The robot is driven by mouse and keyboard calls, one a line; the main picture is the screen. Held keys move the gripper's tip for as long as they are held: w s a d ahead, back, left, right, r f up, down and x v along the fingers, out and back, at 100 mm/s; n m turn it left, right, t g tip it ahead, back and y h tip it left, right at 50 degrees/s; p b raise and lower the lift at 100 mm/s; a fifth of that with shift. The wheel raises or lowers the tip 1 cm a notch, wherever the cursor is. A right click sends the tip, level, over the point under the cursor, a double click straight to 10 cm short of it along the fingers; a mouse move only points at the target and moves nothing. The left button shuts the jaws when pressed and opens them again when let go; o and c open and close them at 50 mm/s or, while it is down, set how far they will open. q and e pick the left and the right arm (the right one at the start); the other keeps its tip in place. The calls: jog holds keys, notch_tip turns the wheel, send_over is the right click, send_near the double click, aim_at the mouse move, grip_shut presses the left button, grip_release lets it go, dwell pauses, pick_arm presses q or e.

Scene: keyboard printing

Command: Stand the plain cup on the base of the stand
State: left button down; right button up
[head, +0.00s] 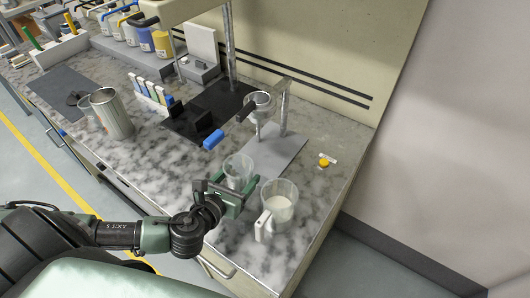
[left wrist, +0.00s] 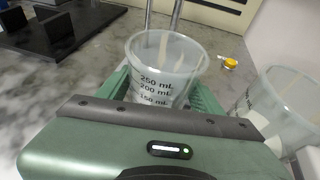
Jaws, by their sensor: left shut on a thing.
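The plain cup (head: 239,167) is clear, has no handle and looks empty. It also shows upright in the left wrist view (left wrist: 165,68), with mL marks on its side. My left gripper (head: 232,190) is shut around it. The stand has a flat grey base (head: 281,150), upright metal posts (head: 284,110) and a held funnel-like vessel (head: 259,104) above. The cup is at the near left edge of the base in the head view; I cannot tell whether it is over the base or touching anything. My right gripper is not in view.
A second cup with a handle (head: 280,203), holding something white, stands close right of my gripper; it shows in the left wrist view (left wrist: 276,112). A yellow-capped item (head: 324,161) lies right of the base. A metal canister (head: 111,113) stands left. The marble counter (head: 170,170) is clear left of my gripper.

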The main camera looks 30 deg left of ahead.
aim_at(245, 165)
pick_arm(q)
jog(key=w, duration=0.3)
jog(key=w+p, duration=0.1)
jog(key=w, duration=0.1)
jog(key=shift+w+a+r, duration=0.1)
jog(key=shift+a+r, duration=0.05)
jog(key=shift+r, duration=0.1)
jog(key=w, duration=0.4)
jog(key=w+p, duration=0.1)
jog(key=w, duration=0.2)
jog(key=shift+w+f+p, duration=0.2)
jog(key=shift+w+p, duration=0.1)
jog(key=shift+w, duration=0.05)
notch_tip(245, 165, down, 4)
jog(key=shift+r, duration=0.25)
jog(key=shift+f, duration=0.1)
jog(key=shift+f, duration=0.1)
jog(key=shift+c, duration=1.3)
grip_release()
